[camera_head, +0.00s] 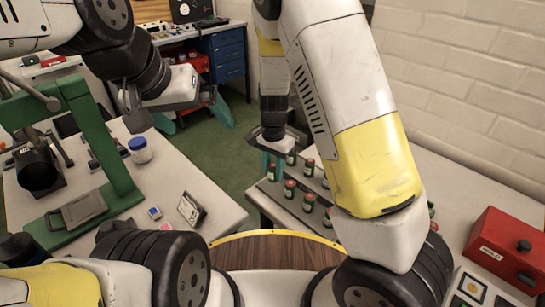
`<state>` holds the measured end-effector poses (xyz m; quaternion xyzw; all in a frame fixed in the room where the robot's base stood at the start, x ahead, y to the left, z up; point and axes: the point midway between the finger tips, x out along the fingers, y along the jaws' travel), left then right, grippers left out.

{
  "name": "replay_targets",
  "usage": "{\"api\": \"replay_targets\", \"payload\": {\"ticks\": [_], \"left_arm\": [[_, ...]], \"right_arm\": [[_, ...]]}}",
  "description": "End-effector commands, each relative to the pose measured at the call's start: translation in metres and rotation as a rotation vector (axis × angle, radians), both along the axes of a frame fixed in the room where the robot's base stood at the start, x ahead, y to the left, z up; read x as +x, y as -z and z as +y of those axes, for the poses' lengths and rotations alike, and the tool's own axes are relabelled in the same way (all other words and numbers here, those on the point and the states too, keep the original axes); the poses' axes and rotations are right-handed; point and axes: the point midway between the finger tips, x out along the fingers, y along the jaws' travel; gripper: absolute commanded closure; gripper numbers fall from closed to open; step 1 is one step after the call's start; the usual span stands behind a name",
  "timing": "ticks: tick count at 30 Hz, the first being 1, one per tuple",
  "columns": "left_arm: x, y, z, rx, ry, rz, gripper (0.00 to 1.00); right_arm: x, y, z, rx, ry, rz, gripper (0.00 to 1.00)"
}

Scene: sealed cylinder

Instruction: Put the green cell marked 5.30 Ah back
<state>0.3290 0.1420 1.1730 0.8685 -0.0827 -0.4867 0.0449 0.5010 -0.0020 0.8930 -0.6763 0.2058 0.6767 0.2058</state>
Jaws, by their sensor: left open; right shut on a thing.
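Several green cells with red tops, such as this cell (289,188), stand upright in a dark tray (275,190) on the right-hand bench. My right gripper (272,165) points down at the tray's left end, its teal fingers shut on a green cell (271,173) that is largely covered by them. I cannot tell whether that cell is seated in the tray or just above it. The cell markings are too small to read, so I cannot pick out 5.30 Ah. My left gripper (220,107) is open and empty over the floor gap. My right arm hides part of the tray.
A red box (505,248) stands at the right bench end. A blue drawer cabinet (228,58) stands behind. Green floor separates the benches.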

Motion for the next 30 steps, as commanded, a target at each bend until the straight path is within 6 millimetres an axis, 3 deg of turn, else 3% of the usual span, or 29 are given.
{"api": "replay_targets", "payload": {"ticks": [8,14,25,26,29,30], "left_arm": [[0.0,0.0,0.0,0.0,0.0,0.0,0.0],[0.0,0.0,0.0,0.0,0.0,0.0,0.0],[0.0,0.0,0.0,0.0,0.0,0.0,0.0],[0.0,0.0,0.0,0.0,0.0,0.0,0.0],[0.0,0.0,0.0,0.0,0.0,0.0,0.0],[0.0,0.0,0.0,0.0,0.0,0.0,0.0]], "right_arm": [[0.022,0.003,0.001,-0.001,-0.001,0.001,1.0],[0.019,0.035,0.001,-0.001,0.001,0.003,1.0],[0.02,0.04,0.001,0.0,-0.001,0.0,1.0],[0.02,0.04,0.001,0.0,-0.001,0.0,0.68],[0.02,0.04,0.002,0.0,-0.001,0.0,0.48],[0.02,0.04,0.002,0.0,-0.001,0.0,0.48]]}}
